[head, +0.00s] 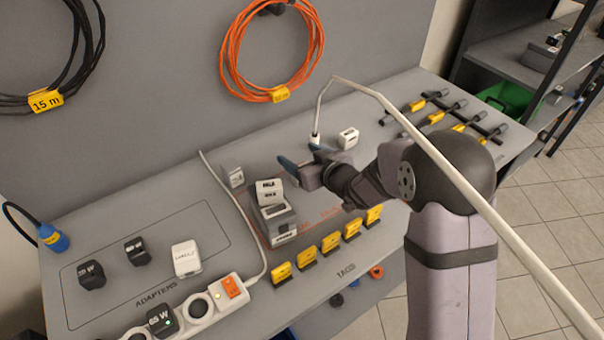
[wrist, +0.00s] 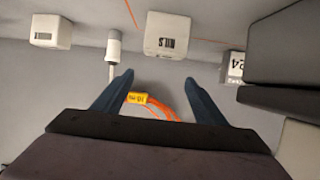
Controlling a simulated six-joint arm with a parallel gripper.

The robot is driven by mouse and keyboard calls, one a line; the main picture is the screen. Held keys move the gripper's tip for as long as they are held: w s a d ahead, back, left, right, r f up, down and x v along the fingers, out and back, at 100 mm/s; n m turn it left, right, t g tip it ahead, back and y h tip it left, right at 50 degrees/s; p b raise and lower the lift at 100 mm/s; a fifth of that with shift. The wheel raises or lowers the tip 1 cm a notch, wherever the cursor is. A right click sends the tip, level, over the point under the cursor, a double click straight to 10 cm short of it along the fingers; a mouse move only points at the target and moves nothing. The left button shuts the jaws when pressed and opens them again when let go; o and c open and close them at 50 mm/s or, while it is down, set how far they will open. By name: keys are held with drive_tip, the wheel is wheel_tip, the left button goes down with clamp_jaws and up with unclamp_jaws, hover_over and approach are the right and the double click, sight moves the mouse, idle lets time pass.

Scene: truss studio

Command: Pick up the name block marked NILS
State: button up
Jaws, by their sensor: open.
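A white block (wrist: 167,35) with dark lettering that appears to read NILS, upside down, stands ahead of my gripper in the wrist view. My gripper (wrist: 159,66) is open and empty, with its two blue fingertips short of the block and apart from it. In the head view my gripper (head: 298,155) is low over the back of the bench, and I cannot make out the NILS block there; it seems hidden behind the gripper. A second white block (wrist: 50,31) stands to the left in the wrist view and also shows in the head view (head: 348,137).
A white lamp foot (wrist: 113,48) stands between the two white blocks. A small sign marked 24 (wrist: 236,66) is at the right. A label printer (head: 277,222), several yellow tags (head: 307,259) and a power strip (head: 198,306) occupy the front. An orange cable (head: 224,60) hangs on the wall.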

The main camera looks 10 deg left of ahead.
sight(301, 164)
drive_tip(key=shift+f, duration=1.65)
wheel_tip(301, 164, down, 2)
drive_tip(key=shift+f+p, duration=0.1)
drive_tip(key=shift+p, duration=0.2)
drive_tip(key=shift+x, duration=0.95)
drive_tip(key=shift+w+a, duration=0.3)
drive_tip(key=shift+w, duration=0.1)
drive_tip(key=c, duration=1.1)
drive_tip(key=shift+c, duration=0.2)
